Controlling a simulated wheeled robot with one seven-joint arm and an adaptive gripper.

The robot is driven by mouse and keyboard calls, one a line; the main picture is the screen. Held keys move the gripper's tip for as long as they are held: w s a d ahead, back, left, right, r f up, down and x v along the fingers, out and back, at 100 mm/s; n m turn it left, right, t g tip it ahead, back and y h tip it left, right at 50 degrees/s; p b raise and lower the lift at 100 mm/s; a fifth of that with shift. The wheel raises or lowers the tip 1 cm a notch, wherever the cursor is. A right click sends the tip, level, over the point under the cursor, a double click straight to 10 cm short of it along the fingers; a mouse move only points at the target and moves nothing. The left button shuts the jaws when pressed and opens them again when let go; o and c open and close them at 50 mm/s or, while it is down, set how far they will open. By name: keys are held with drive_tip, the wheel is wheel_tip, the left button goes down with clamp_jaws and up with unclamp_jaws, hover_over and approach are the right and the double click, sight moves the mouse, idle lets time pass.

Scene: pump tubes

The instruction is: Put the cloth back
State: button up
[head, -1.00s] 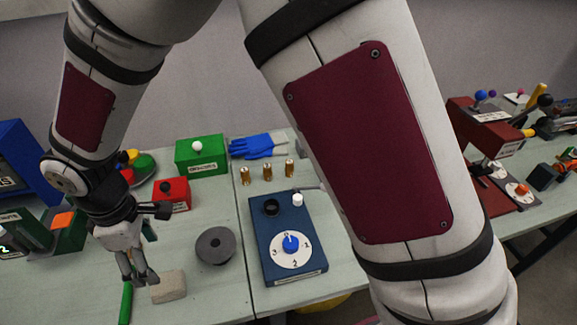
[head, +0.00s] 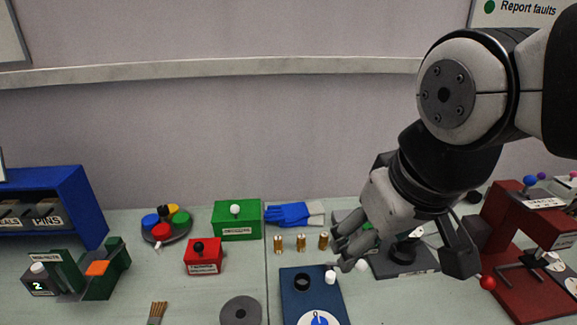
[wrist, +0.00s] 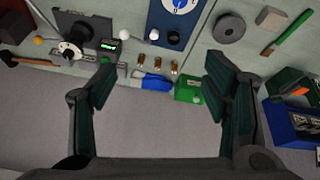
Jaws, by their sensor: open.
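I see nothing that I can clearly tell is a cloth. A small tan block (wrist: 270,18), which might be a folded cloth or a sponge, lies on the table in the wrist view. It is outside the head view. My gripper (head: 348,243) is above the table's right part, near the brass pieces and the blue panel. In the wrist view my gripper (wrist: 157,78) has its jaws wide apart with nothing between them.
Blue gloves (head: 290,214) lie beside a green box (head: 237,219) at the back. Brass cylinders (head: 301,243) stand in front. A blue dial panel (head: 300,290), grey disc (head: 240,311), red box (head: 202,257) and red stand (head: 525,245) crowd the table. A brush (wrist: 289,33) lies near the tan block.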

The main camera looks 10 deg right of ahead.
drive_tip(key=s+d+m, duration=0.1)
drive_tip(key=s, duration=0.2)
drive_tip(key=shift+d+r+m+t, duration=0.15)
drive_tip(key=shift+d+m+t, duration=0.15)
drive_tip(key=shift+d+m, duration=0.1)
idle(0.9)
